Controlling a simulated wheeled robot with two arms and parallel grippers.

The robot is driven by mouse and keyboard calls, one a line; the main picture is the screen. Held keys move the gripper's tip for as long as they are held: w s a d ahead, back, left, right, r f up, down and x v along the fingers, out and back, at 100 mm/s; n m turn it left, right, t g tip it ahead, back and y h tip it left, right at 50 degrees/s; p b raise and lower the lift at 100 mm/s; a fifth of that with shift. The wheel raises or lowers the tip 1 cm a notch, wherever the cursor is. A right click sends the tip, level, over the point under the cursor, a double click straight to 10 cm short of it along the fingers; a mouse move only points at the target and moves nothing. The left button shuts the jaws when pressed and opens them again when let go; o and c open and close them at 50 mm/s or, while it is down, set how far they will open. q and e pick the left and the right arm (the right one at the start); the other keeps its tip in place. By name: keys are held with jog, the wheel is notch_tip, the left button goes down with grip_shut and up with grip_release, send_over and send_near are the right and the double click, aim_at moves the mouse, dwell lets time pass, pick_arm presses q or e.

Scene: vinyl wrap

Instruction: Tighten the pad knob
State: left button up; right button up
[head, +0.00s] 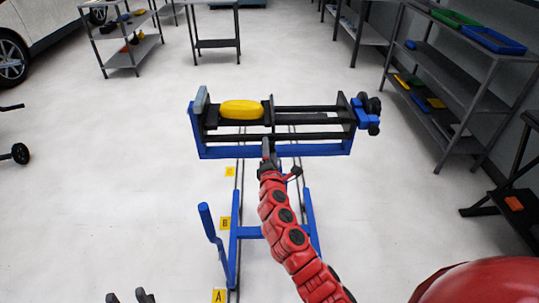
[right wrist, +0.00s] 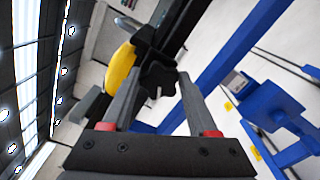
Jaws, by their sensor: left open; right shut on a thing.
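The black lobed pad knob (right wrist: 157,82) shows in the right wrist view, between the two fingers of my right gripper (right wrist: 160,92). The fingers are shut on it, one on each side. In the head view my right gripper (head: 267,150) is at the front of the blue-framed rack (head: 318,150), just below the yellow piece, and the knob is hidden by it. The yellow piece (head: 241,109) lies at the left part of the rack; it also shows in the right wrist view (right wrist: 120,68). My left gripper (head: 130,297) is open and empty at the bottom edge.
The rack stands on a blue base (head: 235,240) over floor rails with yellow tags such as A (head: 219,296) and B (head: 225,223). A black and blue clamp part (head: 367,113) sits at its right end. Shelves (head: 460,80) stand at right.

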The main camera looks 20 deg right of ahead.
jog(key=shift+a+f+m+b, duration=0.1)
jog(key=shift+f+m+b, duration=0.05)
jog(key=shift+m+b, duration=3.4)
jog(key=shift+a+f+m+b, duration=0.1)
jog(key=shift+f+m+b, duration=0.1)
jog(key=shift+m+b, duration=3.35)
jog(key=shift+f+m+b, duration=0.15)
jog(key=shift+m+b, duration=2.65)
jog(key=shift+m, duration=1.5)
jog(key=shift+r, duration=0.1)
jog(key=o, duration=1.4)
jog(key=shift+c, duration=0.2)
